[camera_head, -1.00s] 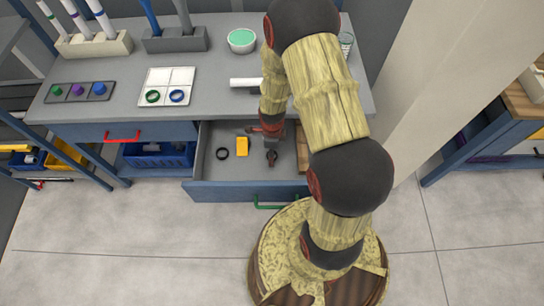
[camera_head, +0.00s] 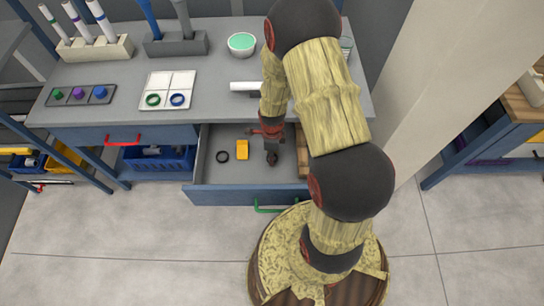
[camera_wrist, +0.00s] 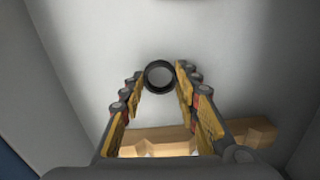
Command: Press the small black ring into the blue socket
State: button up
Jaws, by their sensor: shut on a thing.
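My gripper (camera_head: 272,159) is low over the open drawer in the head view. In the wrist view its fingers are shut on a small black ring (camera_wrist: 159,75), with the ring right at the fingertips. A blue ring-shaped piece (camera_head: 177,100), which looks like a socket, sits in the white tray on the bench. A green ring-shaped piece (camera_head: 152,100) is beside it on the left.
On the bench are a white tube (camera_head: 245,87), a bowl (camera_head: 241,43), a plate with coloured knobs (camera_head: 64,95) and pen holders at the back. The bench right of the tray is partly clear.

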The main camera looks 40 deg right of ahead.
notch_tip(320, 180, up, 18)
jog(key=p, duration=1)
jog(key=shift+r, duration=0.15)
jog(key=shift+n, duration=0.3)
